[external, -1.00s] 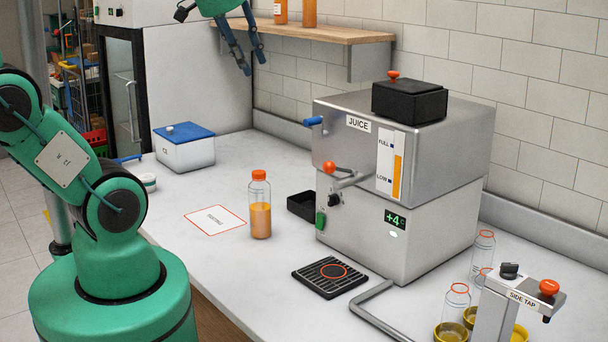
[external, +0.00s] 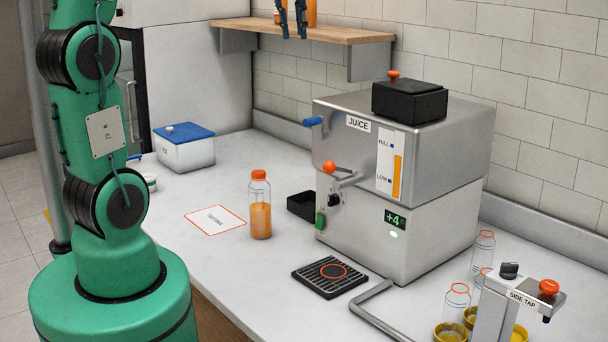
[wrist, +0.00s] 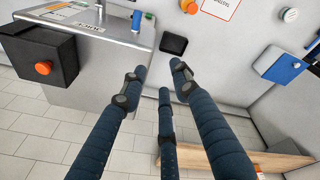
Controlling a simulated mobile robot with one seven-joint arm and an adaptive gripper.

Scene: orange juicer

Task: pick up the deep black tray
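The deep black tray (external: 300,206) is a small open dark box on the counter, against the left side of the juicer's front. It also shows in the wrist view (wrist: 174,44), just beyond my fingertips. My gripper (external: 292,36) is high up near the shelf at the top of the external view, well apart from the tray. In the wrist view its dark blue fingers (wrist: 158,76) are spread with nothing between them. The palm is out of the external frame.
The steel juicer (external: 400,180) with its black hopper (external: 410,101) stands right of the tray. A juice bottle (external: 260,218) stands left of it. A wooden shelf (external: 330,36) is behind. A blue-lidded tub (external: 187,152) and a flat ribbed drip tray (external: 330,290) are nearby.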

